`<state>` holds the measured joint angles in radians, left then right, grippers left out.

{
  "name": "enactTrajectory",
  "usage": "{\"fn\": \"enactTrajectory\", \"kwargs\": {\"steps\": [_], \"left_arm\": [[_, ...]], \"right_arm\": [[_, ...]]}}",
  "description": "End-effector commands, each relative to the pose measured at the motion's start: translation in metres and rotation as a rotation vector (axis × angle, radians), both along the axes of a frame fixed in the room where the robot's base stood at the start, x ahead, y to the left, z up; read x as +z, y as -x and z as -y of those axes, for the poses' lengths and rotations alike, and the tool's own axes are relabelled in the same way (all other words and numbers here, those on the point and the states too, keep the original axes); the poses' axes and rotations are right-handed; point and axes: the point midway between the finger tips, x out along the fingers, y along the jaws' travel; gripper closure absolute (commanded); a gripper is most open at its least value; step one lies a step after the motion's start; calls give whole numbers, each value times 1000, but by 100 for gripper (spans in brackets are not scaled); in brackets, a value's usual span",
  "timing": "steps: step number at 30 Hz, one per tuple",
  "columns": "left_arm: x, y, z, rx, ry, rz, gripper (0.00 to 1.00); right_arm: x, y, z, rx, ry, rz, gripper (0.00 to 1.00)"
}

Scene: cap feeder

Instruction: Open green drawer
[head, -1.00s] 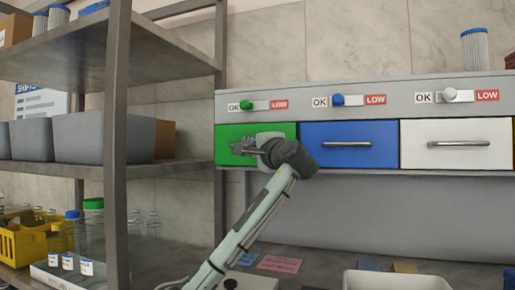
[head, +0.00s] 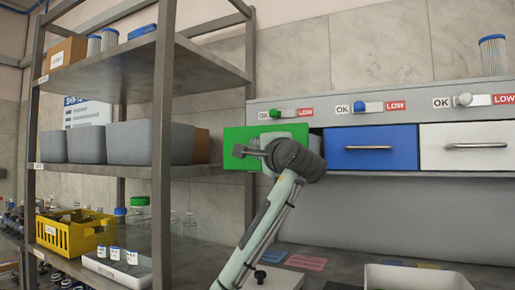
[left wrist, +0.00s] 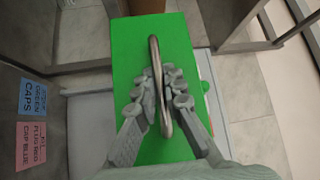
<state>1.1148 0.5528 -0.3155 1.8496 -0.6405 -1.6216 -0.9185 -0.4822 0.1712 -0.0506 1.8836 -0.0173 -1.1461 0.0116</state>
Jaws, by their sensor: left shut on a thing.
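The green drawer (head: 236,136) is pulled part way out of the feeder cabinet, and its front stands forward of the blue drawer beside it. It also shows in the left wrist view (left wrist: 133,60), with a curved metal handle (left wrist: 153,50) across its front. My left gripper (head: 253,150) is at the drawer front, and in the left wrist view its two fingers (left wrist: 160,95) are closed around the handle from both sides. The wrist hides much of the drawer front in the head view. My right gripper is not in view.
The blue drawer (head: 371,147) and white drawer (head: 478,147) are shut to the right. A metal shelf (head: 165,110) with grey bins (head: 136,142) and a yellow crate (head: 78,232) stands close on the left. A white tray (head: 415,278) sits on the counter below.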

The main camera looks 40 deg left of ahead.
Motion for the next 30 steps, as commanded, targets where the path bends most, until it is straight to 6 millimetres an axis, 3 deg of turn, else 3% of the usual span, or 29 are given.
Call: {"fn": "enactTrajectory", "kwargs": {"steps": [5, 6, 9, 19, 23, 30], "left_arm": [[-1, 0, 0, 0, 1, -1, 100], [-1, 0, 0, 0, 1, -1, 90], [-1, 0, 0, 0, 1, -1, 81], [-1, 2, 4, 0, 1, 1, 81], [-3, 10, 19, -3, 0, 2, 81], [-10, 36, 63, -4, 2, 2, 81]], "right_arm": [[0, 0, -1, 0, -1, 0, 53], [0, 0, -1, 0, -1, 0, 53], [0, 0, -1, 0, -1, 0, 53], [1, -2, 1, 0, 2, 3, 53], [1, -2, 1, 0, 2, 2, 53], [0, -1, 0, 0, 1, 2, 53]]}}
